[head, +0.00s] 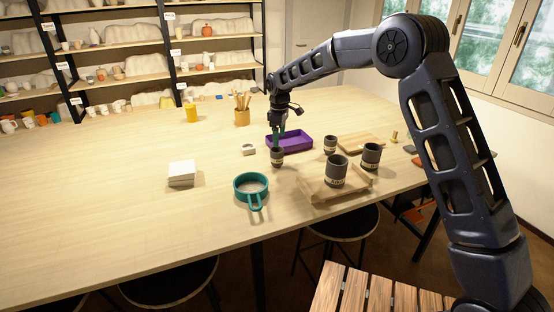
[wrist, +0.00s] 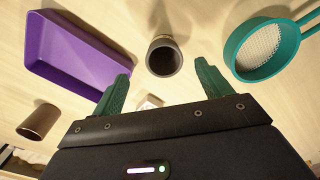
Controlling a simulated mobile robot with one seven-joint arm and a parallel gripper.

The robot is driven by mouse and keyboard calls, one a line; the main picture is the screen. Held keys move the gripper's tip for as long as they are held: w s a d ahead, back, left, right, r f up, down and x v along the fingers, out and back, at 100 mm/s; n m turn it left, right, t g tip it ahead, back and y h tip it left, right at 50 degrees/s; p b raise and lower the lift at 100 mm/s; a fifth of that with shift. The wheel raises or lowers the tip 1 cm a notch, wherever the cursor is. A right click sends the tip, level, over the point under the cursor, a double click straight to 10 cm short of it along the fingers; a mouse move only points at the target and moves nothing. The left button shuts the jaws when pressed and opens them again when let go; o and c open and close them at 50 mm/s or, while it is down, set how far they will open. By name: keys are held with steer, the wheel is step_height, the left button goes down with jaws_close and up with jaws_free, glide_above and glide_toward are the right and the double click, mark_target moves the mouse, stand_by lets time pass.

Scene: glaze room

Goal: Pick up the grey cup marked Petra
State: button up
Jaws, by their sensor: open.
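Several dark grey cups with pale name bands stand on the table; I cannot read the name Petra on any band. One cup (head: 277,157) stands upright just below my gripper (head: 281,136), in front of the purple tray. In the wrist view this cup (wrist: 164,57) lies beyond and between the green fingertips of my gripper (wrist: 163,74), which are open and empty. A larger cup (head: 336,171) stands on a wooden board. Another cup (head: 371,155) stands behind it to the right, and a smaller cup (head: 330,144) stands further back.
The purple tray (head: 301,138) is close behind the nearest cup. A teal sieve (head: 251,187) lies to the front left. The wooden board (head: 318,192) is at the right front edge. White tiles (head: 181,174) are stacked at left. The left table area is largely clear.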

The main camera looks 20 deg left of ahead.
mark_target(277, 157)
step_height(277, 157, down, 6)
steer(key=shift+r, duration=0.25)
steer(key=shift+s+a+f, duration=0.1)
steer(key=shift+a+f, duration=0.05)
steer(key=shift+f, duration=0.7)
steer(key=shift+s+a+f, duration=0.1)
steer(key=shift+f, duration=0.75)
steer(key=shift+s+a+f, duration=0.1)
steer(key=shift+a+f, duration=0.05)
steer(key=shift+f, duration=0.7)
steer(key=c, duration=1.1)
